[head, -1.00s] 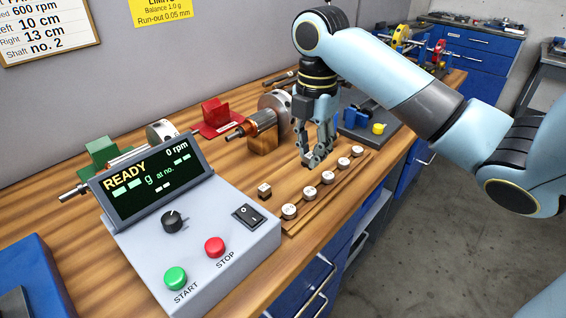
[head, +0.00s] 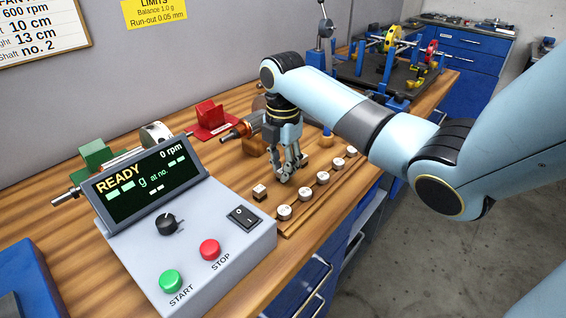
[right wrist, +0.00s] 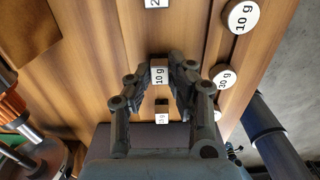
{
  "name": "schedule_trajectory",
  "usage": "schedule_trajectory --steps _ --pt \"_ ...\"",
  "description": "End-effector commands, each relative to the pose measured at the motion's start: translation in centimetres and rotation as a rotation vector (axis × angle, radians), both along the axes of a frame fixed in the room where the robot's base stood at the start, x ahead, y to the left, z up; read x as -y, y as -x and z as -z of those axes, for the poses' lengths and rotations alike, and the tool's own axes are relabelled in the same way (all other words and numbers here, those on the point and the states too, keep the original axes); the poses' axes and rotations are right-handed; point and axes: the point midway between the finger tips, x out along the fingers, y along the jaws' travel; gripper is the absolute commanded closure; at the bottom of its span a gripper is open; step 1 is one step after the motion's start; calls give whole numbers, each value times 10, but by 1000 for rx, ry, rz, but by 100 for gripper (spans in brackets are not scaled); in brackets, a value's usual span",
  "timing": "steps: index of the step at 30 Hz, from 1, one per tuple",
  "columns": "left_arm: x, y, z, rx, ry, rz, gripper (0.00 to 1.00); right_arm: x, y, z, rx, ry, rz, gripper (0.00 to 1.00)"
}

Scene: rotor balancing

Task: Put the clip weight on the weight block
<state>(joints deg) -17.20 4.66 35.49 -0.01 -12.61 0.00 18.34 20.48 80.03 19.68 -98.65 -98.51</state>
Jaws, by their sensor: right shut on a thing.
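My right gripper (head: 289,179) is low over the bench, pointing down, behind the row of round weights. In the right wrist view its fingers (right wrist: 170,70) are shut on a small clip weight marked 10 g (right wrist: 159,75). In the head view the fingers hide that weight. A long wooden block (head: 293,225) carries a row of round white-topped weights, and I take it to be the weight block. I cannot tell whether the held weight touches the wood below. My left gripper is not in view.
A small square weight (head: 260,191) stands left of the gripper; another marked 15 g (right wrist: 162,113) shows in the wrist view. The control console (head: 190,235) stands in front at left. A red stand (head: 211,118) and a copper-coloured rotor (head: 245,126) stand behind.

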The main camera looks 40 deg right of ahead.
Motion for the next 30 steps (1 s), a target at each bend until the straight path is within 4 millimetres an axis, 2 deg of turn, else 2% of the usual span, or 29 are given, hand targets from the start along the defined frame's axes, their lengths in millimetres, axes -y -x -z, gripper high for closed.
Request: schedule_trajectory --steps 2,3,8,15,19,23,30 --pt "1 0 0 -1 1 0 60 0 0 2 -1 0 0 100" --pt "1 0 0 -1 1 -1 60 0 0 2 -1 0 0 78" --pt "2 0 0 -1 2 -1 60 0 0 2 -1 0 0 58" --pt "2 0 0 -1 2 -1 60 0 0 1 0 0 0 58" --pt "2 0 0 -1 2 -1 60 0 0 -8 1 1 0 58" --pt "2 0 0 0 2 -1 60 1 -1 -31 3 2 -1 58" --pt "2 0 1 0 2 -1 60 1 -1 -85 4 2 0 58"
